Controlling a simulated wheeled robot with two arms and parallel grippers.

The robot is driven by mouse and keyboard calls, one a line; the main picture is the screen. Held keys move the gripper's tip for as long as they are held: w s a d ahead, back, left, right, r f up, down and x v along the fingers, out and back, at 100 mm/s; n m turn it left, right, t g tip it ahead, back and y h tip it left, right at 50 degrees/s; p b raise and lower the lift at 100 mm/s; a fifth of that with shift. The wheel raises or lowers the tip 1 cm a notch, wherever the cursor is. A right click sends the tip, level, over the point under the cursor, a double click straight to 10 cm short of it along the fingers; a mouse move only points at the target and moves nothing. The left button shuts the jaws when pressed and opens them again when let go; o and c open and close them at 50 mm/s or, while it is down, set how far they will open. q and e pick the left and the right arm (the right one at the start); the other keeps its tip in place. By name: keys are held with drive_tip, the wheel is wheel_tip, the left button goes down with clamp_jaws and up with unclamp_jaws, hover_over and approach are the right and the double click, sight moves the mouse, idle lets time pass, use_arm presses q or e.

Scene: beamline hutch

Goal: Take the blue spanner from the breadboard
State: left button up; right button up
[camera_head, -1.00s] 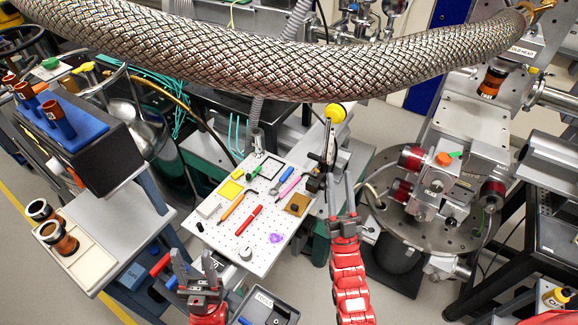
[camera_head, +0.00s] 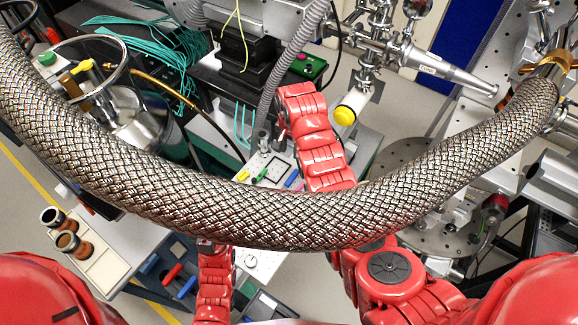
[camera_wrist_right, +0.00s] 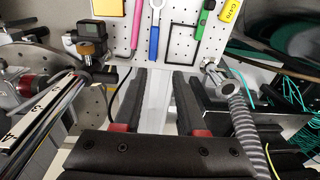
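The blue spanner (camera_wrist_right: 154,38) lies on the white perforated breadboard (camera_wrist_right: 178,42) in the wrist view, its ring end toward the top edge. Its blue handle (camera_head: 291,179) also shows in the head view, with the rest hidden by the braided hose. My right gripper (camera_wrist_right: 163,76) is open and empty. Its two dark fingers point toward the near edge of the breadboard, roughly in line with the spanner's handle and short of it. In the head view my right arm reaches under the hose past the breadboard. My left gripper is hidden behind the hose.
The thick braided hose (camera_head: 280,216) crosses the whole head view. A metal post with a ribbed hose (camera_wrist_right: 240,125) stands close on the right.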

drive_tip(key=s+r, duration=0.1)
drive_tip(key=b, duration=0.5)
hover_over(289, 181)
drive_tip(key=shift+g, duration=0.4)
drive_tip(key=f, duration=1.1)
drive_tip(key=shift+s+d, duration=0.1)
drive_tip(key=shift+s, duration=0.15)
drive_tip(key=shift+w+f+b, duration=0.1)
drive_tip(key=shift+f+b, duration=0.25)
drive_tip(key=shift+f, duration=0.25)
wheel_tip(289, 181, down, 5)
drive_tip(key=b, duration=0.4)
drive_tip(key=shift+w, duration=0.15)
drive_tip(key=shift+r, duration=0.2)
clamp_jaws()
